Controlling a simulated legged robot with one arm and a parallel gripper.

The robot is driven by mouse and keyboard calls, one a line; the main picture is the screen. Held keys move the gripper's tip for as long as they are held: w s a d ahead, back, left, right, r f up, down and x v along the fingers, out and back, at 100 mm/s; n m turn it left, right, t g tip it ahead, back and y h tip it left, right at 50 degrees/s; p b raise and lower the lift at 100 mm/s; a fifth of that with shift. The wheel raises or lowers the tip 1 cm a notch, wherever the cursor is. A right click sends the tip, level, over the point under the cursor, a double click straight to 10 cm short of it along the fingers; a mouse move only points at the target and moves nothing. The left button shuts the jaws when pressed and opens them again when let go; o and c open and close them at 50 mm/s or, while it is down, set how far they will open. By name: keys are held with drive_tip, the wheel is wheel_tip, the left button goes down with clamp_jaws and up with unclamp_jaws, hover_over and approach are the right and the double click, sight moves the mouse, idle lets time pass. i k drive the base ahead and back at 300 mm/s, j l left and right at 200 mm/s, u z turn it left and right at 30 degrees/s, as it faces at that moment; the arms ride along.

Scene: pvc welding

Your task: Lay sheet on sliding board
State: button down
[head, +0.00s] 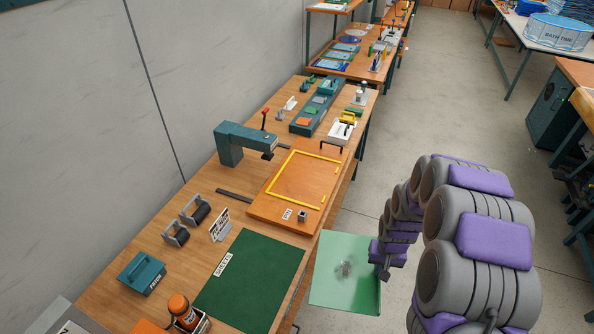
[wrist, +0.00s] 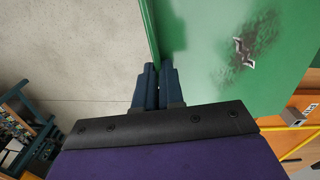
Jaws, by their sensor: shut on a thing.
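A pale green see-through sheet (head: 325,262) hangs in the air off the front edge of the workbench, right of the dark green mat. It has a grey, jagged mark near its middle. My gripper (head: 384,273) is shut on the sheet's right edge. In the wrist view the fingers (wrist: 158,88) pinch the green sheet (wrist: 205,85) at its edge. The wooden sliding board (head: 262,208), with yellow strips around its top and a dark handle at its far right, lies on the bench, farther back than the sheet and apart from it.
The dark green mat labelled SHEETS (head: 250,282) lies bare on the bench. A teal press-like arm (head: 240,140) overhangs the board's left side. A small grey block (head: 302,215) sits on the board's near corner. Open floor (head: 430,110) lies right of the bench.

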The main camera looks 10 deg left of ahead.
sight(306, 177)
drive_tip(key=i+l+u, duration=0.6)
drive_tip(key=i+l, duration=0.3)
drive_tip(key=i+l+u, duration=0.3)
drive_tip(key=l, duration=0.4)
drive_tip(key=i+j, duration=0.05)
